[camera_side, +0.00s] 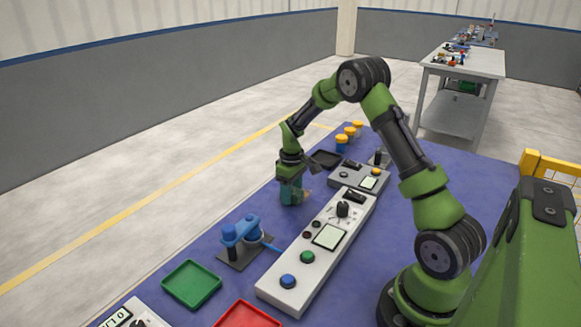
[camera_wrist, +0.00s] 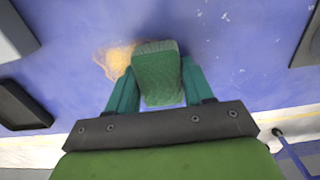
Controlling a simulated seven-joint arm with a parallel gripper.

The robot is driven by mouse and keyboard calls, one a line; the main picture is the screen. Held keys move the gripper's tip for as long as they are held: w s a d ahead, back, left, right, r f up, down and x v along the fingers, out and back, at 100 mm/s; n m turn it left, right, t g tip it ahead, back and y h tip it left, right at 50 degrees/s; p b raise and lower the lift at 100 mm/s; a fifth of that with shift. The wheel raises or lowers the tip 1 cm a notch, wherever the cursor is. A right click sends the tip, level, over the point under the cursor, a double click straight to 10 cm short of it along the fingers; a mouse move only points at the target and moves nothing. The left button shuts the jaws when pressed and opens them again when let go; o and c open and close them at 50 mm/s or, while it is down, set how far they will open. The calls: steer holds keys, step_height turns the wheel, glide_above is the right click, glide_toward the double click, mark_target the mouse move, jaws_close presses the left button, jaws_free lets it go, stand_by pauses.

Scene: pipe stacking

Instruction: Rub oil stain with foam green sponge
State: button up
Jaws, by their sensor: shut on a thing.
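The green foam sponge (camera_wrist: 158,75) is held between the two teal fingers of my gripper (camera_wrist: 156,88) in the wrist view. My gripper is shut on it, low over the blue table. In the side view my gripper (camera_side: 292,190) is at the table's far left edge, and the sponge there is hard to tell from the fingers. The oil stain (camera_wrist: 117,60) is a yellow-orange patch on the table, just left of the sponge's far end in the wrist view. The sponge seems to cover part of it. I cannot tell whether the sponge touches the table.
A grey control panel (camera_side: 328,236) with buttons lies right of my gripper. A blue device (camera_side: 242,236), a green tray (camera_side: 191,284) and a red tray (camera_side: 247,315) are nearer the camera. A black tray (camera_side: 325,159) and yellow-topped containers (camera_side: 342,141) stand beyond.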

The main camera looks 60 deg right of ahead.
mark_target(307, 187)
steer(key=shift+a, duration=0.9)
steer(key=shift+d, duration=5)
steer(key=shift+s+a, duration=0.2)
steer(key=shift+a, duration=4.9)
steer(key=shift+d, duration=5.1)
step_height(307, 187, up, 8)
steer(key=shift+a+r, duration=0.1)
steer(key=shift+a, duration=0.05)
